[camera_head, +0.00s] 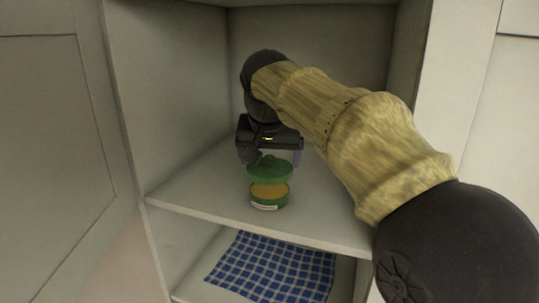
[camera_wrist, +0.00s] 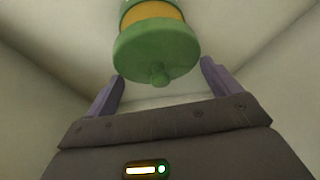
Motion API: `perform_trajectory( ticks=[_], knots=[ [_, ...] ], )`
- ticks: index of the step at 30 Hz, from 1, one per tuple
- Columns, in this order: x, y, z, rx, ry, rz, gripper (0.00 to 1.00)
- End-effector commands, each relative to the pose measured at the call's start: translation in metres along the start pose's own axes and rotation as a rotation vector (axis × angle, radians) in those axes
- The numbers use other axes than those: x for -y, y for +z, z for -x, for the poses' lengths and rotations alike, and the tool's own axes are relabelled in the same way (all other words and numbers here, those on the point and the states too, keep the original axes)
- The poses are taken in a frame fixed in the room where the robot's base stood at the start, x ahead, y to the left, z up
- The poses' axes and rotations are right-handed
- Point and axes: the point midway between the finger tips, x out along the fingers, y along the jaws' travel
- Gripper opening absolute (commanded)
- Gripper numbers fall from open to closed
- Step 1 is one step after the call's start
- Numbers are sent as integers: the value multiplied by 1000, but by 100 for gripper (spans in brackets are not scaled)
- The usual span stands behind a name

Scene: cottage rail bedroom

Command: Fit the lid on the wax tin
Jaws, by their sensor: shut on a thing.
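The green lid (camera_head: 270,172), a round disc with a small knob, is at my gripper (camera_head: 270,160) in the head view. My gripper is shut on the lid, with one purple finger on each side. The wax tin (camera_head: 267,204), green with orange wax showing at its top, stands upright on the cabinet shelf below. The lid is over the tin, and orange shows between them. In the wrist view the knob side of the lid (camera_wrist: 156,50) faces the camera and hides much of the tin (camera_wrist: 152,11). Any contact between lid and tin is not clear.
The cabinet shelf (camera_head: 190,194) is bare around the tin, with side walls and a back wall close to my arm. A blue checked cloth (camera_head: 270,268) lies on the lower shelf. A cabinet door (camera_head: 55,130) is at the left.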

Motion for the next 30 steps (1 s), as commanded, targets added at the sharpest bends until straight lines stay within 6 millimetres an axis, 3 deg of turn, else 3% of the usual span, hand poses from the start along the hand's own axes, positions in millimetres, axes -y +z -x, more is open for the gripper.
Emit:
perform_trajectory(
  ticks=[13,30],
  knots=[
    [-1,18,-32,-1,0,0,68],
    [2,21,-34,0,-2,4,68]
  ],
)
